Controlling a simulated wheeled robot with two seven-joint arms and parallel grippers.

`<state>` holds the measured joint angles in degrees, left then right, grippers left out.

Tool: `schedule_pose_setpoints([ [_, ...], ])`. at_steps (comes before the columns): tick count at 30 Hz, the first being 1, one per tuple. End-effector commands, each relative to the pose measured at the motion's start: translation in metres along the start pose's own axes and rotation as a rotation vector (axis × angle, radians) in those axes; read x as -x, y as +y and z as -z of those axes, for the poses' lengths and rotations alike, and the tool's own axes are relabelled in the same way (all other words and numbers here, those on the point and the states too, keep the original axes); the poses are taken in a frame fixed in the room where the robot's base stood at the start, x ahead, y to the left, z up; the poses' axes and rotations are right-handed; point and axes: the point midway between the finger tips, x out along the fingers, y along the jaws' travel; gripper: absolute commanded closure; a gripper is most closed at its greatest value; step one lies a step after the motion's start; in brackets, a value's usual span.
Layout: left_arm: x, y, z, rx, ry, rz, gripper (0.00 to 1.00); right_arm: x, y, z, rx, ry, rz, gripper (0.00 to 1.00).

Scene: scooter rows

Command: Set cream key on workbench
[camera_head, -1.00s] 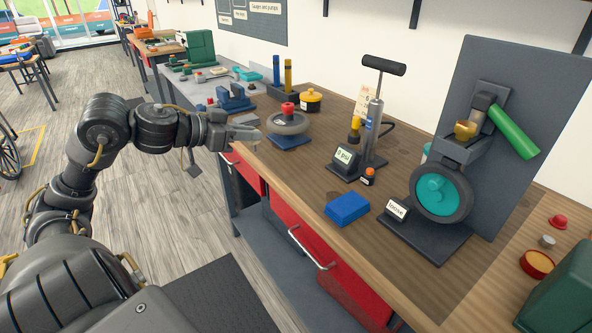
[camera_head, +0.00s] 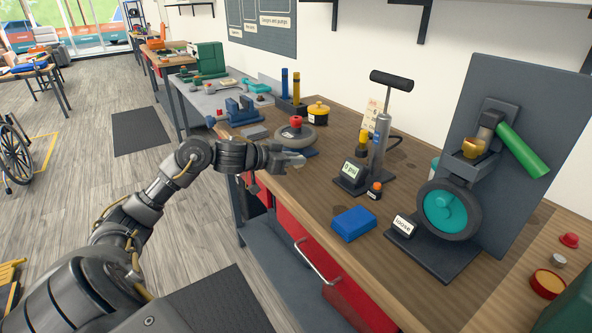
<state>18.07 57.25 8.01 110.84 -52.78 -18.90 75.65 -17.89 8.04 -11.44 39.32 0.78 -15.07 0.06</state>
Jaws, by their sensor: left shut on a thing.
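My left gripper (camera_head: 290,160) reaches in from the left over the near edge of the workbench (camera_head: 312,199), just in front of the wheel stand. It is shut on a small pale thing at its fingertips, which fits the cream key; its shape is too small and too covered to make out. I cannot tell whether it touches the bench top. My right gripper is not in view.
A small wheel (camera_head: 296,137) with a red knob stands close to my gripper. Bare wood lies between gripper and blue block.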

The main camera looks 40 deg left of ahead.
Motion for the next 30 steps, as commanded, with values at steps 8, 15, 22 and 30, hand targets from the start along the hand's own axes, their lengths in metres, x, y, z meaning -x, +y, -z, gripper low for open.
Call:
schedule_pose_setpoints([
  [8,-0.018,-0.002,-0.026,0.005,-0.003,-0.001,1.00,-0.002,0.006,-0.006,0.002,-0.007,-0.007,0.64],
  [15,-0.021,-0.002,-0.035,0.000,0.000,0.000,1.00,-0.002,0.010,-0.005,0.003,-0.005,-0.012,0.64],
  [22,-0.021,-0.002,-0.037,0.000,-0.001,0.000,1.00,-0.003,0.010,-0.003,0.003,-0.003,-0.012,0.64],
  [30,-0.022,-0.002,-0.037,0.000,-0.001,0.000,0.63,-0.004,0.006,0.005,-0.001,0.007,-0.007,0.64],
])
